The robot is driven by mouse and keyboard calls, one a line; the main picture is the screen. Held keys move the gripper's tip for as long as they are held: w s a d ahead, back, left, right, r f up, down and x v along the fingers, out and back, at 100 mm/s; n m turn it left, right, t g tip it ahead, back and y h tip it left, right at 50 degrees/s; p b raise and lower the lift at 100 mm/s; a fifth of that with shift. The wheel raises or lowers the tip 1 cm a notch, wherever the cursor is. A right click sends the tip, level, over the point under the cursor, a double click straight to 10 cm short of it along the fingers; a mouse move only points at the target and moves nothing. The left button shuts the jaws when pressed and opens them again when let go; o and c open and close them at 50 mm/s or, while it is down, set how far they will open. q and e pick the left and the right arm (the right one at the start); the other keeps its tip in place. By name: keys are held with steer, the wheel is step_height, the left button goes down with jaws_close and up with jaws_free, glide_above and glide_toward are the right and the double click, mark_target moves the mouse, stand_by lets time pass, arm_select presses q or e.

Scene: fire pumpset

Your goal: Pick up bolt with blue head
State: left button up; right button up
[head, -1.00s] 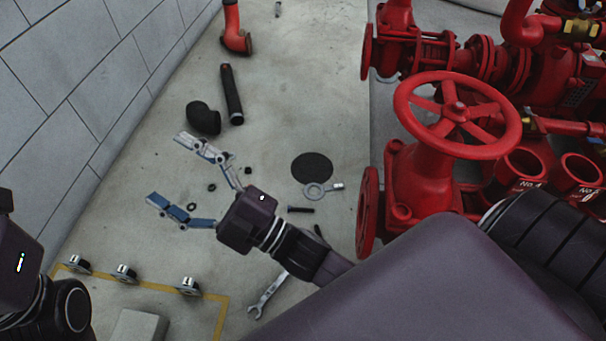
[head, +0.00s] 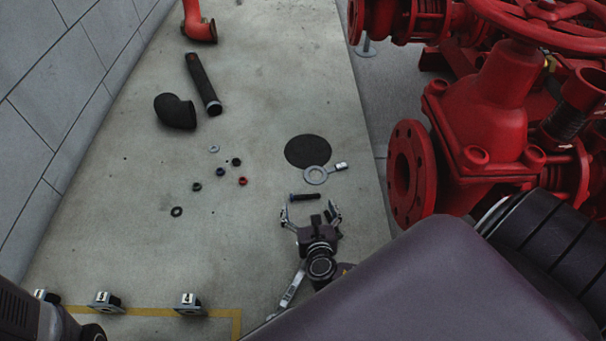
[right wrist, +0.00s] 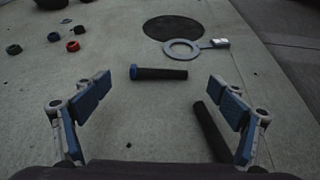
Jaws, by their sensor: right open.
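The bolt with the blue head (right wrist: 159,73) lies flat on the floor, its blue head to the left and dark shank to the right in the right wrist view. In the head view the bolt (head: 306,196) is a short dark bar just beyond my right gripper (head: 310,209). My right gripper is open and empty. In the right wrist view its two fingers stand wide apart, left and right of the bolt, without visible contact. My left gripper is not in view.
A second dark rod (right wrist: 209,132) lies near the right finger. A grey ring with a handle (head: 316,175) and a black disc (head: 308,151) lie beyond the bolt. Several nuts and washers lie left. A wrench (head: 292,287) is partly covered. Red valve (head: 480,130) stands right.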

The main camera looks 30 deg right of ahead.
mark_target(306, 201)
steer(key=b+x, duration=0.2)
steer(key=x, duration=0.2)
steer(key=shift+w+f+b, duration=0.1)
steer(key=shift+f+b, duration=0.15)
steer(key=shift+b, duration=0.15)
steer(key=shift+w+d+f+b, duration=0.1)
steer(key=shift+w+d+b, duration=0.25)
steer(key=shift+w, duration=0.25)
